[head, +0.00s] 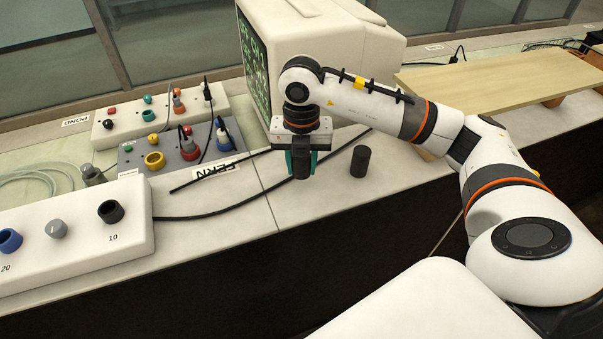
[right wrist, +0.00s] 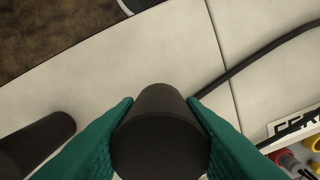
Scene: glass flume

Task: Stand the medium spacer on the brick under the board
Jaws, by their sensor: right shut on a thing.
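My right gripper (head: 301,165) is shut on a dark cylindrical spacer (head: 301,178), held upright above the bench near the monitor. In the right wrist view, the green fingers press on both sides of this spacer (right wrist: 160,140). A second dark spacer (head: 360,161) stands upright on the bench to the right of the gripper; it also shows at the left of the right wrist view (right wrist: 38,142). I cannot tell from size alone which is the medium one. The wooden board (head: 500,78) lies at the right, raised on reddish bricks (head: 553,102), partly hidden behind my right arm. My left gripper is not in view.
A white monitor (head: 315,45) stands behind the gripper. Plug boxes with coloured knobs (head: 150,115) and a white block with pegs (head: 75,232) fill the left. Black cables (head: 220,212) cross the bench. The bench's front edge drops off close by.

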